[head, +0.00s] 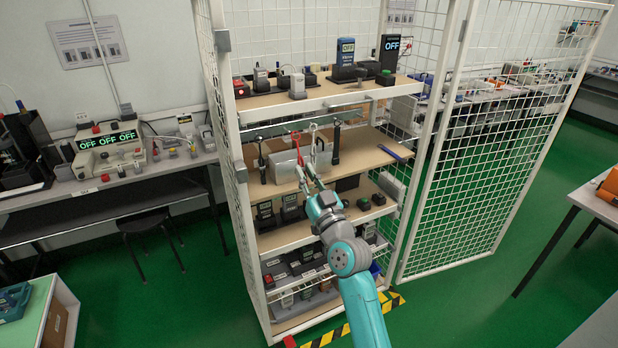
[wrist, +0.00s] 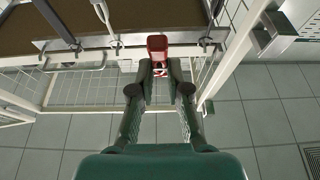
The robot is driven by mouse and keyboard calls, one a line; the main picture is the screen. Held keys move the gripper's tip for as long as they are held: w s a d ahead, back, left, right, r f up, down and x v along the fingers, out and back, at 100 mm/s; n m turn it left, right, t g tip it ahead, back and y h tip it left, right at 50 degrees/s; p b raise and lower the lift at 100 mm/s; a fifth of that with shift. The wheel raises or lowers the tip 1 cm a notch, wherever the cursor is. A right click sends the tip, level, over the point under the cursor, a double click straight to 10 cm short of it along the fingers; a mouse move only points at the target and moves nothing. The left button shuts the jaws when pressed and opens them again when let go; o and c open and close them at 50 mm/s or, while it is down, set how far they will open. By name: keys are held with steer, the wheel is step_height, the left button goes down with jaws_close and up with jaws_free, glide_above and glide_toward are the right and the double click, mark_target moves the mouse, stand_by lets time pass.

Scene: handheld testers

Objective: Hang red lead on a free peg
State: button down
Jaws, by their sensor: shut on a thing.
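The red lead (head: 297,146) shows as a thin red strand in front of the cage's middle shelf in the head view. In the wrist view its red end (wrist: 157,44) sits between my fingertips. My gripper (head: 307,176) is shut on it, just below the peg rail (wrist: 128,52). The lead's top is close to the rail; I cannot tell whether it touches a peg. A black lead (head: 262,160) hangs to the left, another black lead (head: 336,146) to the right, and a pale lead (head: 313,138) beside the red one. A peg (wrist: 206,42) shows right of the red end.
The upper shelf (head: 330,92) above the rail holds several testers. A grey box (head: 286,165) stands on the middle shelf (head: 366,148) behind the leads. Cage mesh (head: 215,110) bounds the left side, and the open mesh door (head: 490,150) stands at right.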

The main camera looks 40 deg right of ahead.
steer(key=shift+w+d+f, duration=0.2)
steer(key=shift+w+d, duration=0.05)
steer(key=shift+w, duration=0.55)
steer(key=shift+w+d+f, duration=0.2)
steer(key=shift+w, duration=0.6)
steer(key=shift+w+d+f, duration=0.2)
steer(key=shift+w+d, duration=0.05)
steer(key=shift+w, duration=0.55)
steer(key=c, duration=1.1)
jaws_free()
steer(key=shift+o, duration=0.2)
steer(key=v, duration=1.2)
